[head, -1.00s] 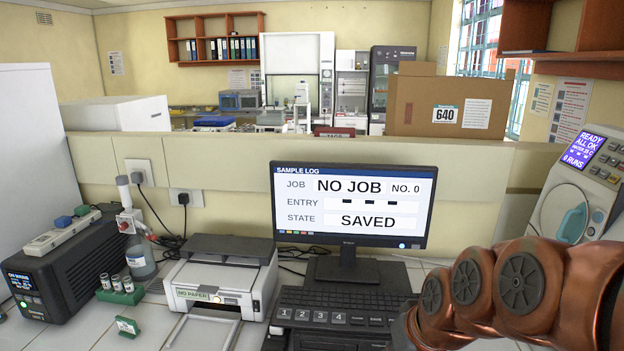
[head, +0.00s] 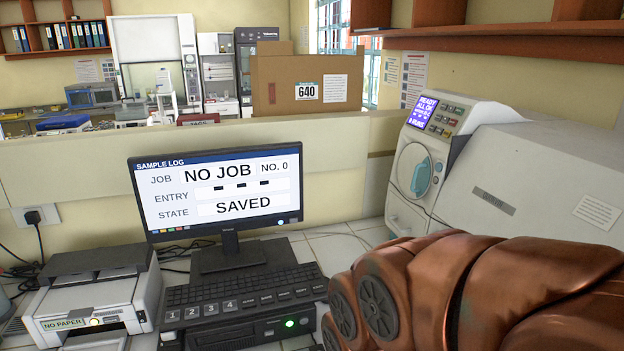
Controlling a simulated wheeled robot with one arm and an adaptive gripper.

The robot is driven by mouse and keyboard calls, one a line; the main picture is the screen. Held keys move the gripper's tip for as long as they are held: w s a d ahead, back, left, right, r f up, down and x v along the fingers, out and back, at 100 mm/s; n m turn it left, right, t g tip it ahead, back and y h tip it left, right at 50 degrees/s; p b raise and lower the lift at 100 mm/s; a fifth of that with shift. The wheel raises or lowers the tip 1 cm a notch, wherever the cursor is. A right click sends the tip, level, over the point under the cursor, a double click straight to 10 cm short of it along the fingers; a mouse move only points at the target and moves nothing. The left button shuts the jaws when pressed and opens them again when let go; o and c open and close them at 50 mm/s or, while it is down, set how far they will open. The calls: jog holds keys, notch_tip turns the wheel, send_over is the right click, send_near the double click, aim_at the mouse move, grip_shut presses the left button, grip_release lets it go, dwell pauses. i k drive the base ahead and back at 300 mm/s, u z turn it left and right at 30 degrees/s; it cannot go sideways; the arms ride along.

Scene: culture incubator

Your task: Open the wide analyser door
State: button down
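A white analyser (head: 545,190) stands on the bench at the right. Its narrow left part has a lit display (head: 423,111) reading READY, ALL OK, 0 RUNS. Below the display is a round white door (head: 412,172) with a blue handle (head: 421,177), and it looks shut. A wide, sloped front panel with a dark label plate (head: 493,201) extends to the right. I cannot tell whether that panel is a door. My copper-coloured arm crosses the lower right and hides the analyser's lower front. My gripper is out of view.
A monitor (head: 217,190) reading NO JOB and SAVED stands left of centre, with a keyboard (head: 240,297) in front. A printer (head: 95,300) marked NO PAPER is at lower left. Some tiled bench (head: 340,245) is bare between monitor and analyser. A shelf (head: 500,32) hangs above.

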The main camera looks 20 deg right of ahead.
aim_at(494, 188)
jog(key=z, duration=2.4)
jog(key=k, duration=0.75)
jog(key=u, duration=1.65)
